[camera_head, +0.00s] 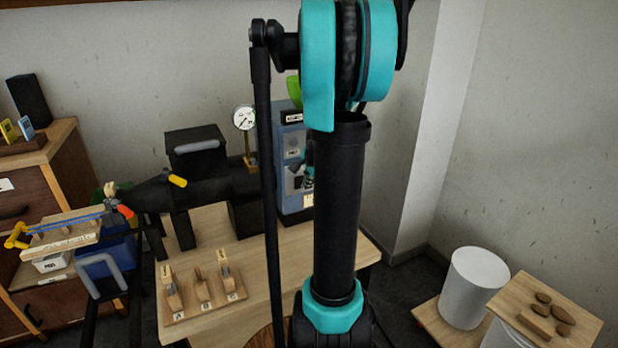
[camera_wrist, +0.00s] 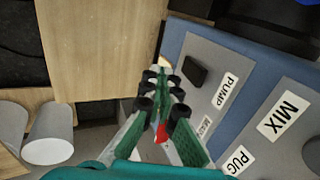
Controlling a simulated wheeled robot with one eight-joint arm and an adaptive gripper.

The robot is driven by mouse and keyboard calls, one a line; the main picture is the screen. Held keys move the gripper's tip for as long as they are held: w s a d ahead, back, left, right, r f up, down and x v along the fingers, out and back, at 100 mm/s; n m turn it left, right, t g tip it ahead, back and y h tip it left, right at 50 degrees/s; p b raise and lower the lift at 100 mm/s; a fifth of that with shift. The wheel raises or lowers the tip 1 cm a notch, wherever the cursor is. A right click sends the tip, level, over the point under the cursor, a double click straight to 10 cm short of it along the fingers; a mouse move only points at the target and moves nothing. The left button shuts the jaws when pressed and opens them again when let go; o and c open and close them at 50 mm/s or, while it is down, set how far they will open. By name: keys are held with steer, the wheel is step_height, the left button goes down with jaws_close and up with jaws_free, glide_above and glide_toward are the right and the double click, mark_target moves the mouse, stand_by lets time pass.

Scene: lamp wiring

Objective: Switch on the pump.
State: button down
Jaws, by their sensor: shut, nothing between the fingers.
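The blue control box (camera_head: 292,140) stands on the wooden bench in the head view, partly hidden behind my arm. In the wrist view its blue-edged grey panel (camera_wrist: 215,57) fills the right side, tilted. A black switch (camera_wrist: 194,71) sits beside the PUMP label (camera_wrist: 227,92). My gripper (camera_wrist: 163,78) is shut and empty, with green fingers and black joints. Its tips are just left of the black switch in the picture; I cannot tell whether they touch the panel. In the head view my gripper is mostly hidden by my arm.
Other panel labels read MIX (camera_wrist: 283,115) and PUG (camera_wrist: 238,159). A dark machine (camera_head: 205,185) with a pressure gauge (camera_head: 244,118) stands left of the box. A wooden tool rack (camera_head: 203,303) is at the bench front. A white bin (camera_head: 474,287) stands right.

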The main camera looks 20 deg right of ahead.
mark_target(298, 182)
steer(key=w, duration=0.4)
steer(key=shift+w+a+f, duration=0.1)
steer(key=shift+w+f, duration=0.2)
steer(key=shift+f, duration=0.1)
steer(key=shift+w+r+g, duration=0.15)
steer(key=shift+w+g, duration=0.25)
steer(key=shift+w, duration=0.15)
steer(key=shift+s, duration=0.1)
steer(key=shift+r, duration=0.15)
steer(key=shift+r, duration=0.65)
